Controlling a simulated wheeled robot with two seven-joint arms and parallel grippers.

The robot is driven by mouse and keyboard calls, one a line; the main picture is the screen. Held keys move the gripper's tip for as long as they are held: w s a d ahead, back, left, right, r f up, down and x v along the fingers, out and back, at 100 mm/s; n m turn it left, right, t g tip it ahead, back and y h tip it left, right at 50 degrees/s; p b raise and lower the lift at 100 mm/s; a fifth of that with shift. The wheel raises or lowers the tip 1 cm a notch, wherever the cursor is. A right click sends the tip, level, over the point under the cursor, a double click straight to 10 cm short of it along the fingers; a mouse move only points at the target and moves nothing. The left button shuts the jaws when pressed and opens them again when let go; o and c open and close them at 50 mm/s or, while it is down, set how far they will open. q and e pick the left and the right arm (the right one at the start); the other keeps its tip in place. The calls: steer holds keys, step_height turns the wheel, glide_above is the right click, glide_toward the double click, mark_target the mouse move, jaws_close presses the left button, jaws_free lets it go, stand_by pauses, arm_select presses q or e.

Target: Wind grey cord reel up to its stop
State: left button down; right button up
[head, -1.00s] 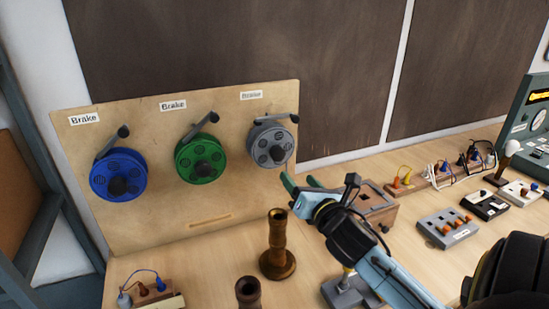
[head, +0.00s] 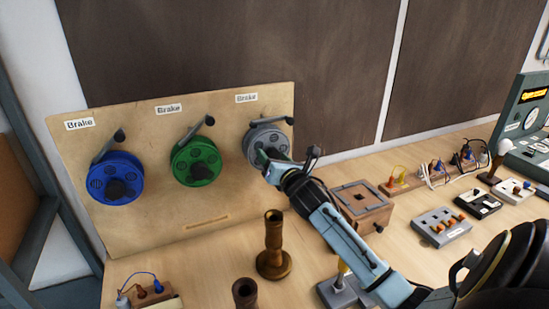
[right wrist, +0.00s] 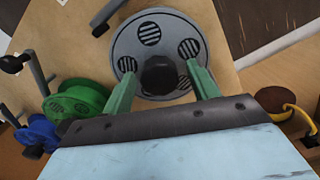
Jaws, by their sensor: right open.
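The grey cord reel (head: 266,138) is mounted at the right of an upright wooden board, with a crank lever above it under a "Brake" label (head: 246,98). In the right wrist view the grey reel (right wrist: 148,37) shows its slotted face and a dark central knob (right wrist: 159,75). My right gripper (head: 270,160) is open in front of the reel's lower part. In the right wrist view its green fingers (right wrist: 160,85) stand on either side of the knob, with visible gaps. Whether they touch the reel is unclear. My left gripper is not in view.
A green reel (head: 195,163) and a blue reel (head: 115,180) hang left on the same board (head: 220,240). Switch blocks (head: 442,228) lie to the right.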

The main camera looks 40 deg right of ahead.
steer(key=c, duration=1)
